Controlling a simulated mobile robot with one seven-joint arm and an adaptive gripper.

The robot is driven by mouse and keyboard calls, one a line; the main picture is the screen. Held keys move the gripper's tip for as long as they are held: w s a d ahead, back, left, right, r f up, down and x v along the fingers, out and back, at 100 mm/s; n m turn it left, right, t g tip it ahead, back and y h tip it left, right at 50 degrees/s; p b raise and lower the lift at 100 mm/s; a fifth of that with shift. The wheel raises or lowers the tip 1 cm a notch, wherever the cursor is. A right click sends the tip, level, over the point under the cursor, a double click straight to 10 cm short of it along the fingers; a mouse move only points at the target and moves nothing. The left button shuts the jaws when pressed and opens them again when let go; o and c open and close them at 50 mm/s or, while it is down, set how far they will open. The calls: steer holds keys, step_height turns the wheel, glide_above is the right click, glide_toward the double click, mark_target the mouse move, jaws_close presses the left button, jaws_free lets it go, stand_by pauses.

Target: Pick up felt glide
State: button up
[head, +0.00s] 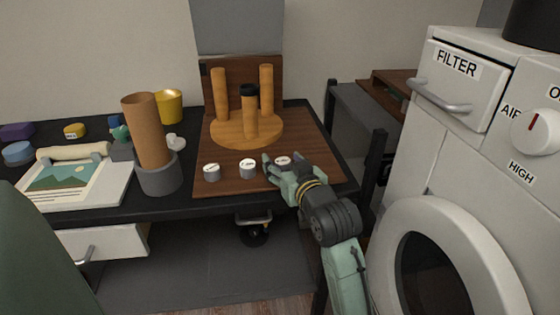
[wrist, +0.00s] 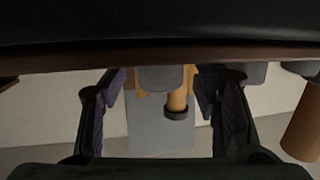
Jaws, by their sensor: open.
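Three small grey felt glides with pale tops stand in a row near the front of the brown board: left (head: 211,171), middle (head: 248,168) and right (head: 283,160). My gripper (head: 283,167) is open at the right one. In the wrist view, which looks upside down, a grey glide (wrist: 160,79) sits between the open fingers (wrist: 160,90), with gaps at both sides. Behind it is an upturned round stool (head: 233,133) with three wooden legs; its front leg (head: 250,119) wears a dark cap (head: 249,90), also in the wrist view (wrist: 178,112).
A brown tube (head: 151,133) in a grey cup (head: 160,177) stands left of the brown board (head: 305,180). A yellow cup (head: 169,105) and a picture sheet (head: 65,176) are farther left. A white machine (head: 430,180) stands close on the right of my arm.

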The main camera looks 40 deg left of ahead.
steer(key=shift+w+a+f, duration=0.1)
steer(key=shift+w+a, duration=0.1)
steer(key=shift+a, duration=0.1)
steer(key=shift+d, duration=0.1)
steer(key=shift+c, duration=0.6)
steer(key=c, duration=1)
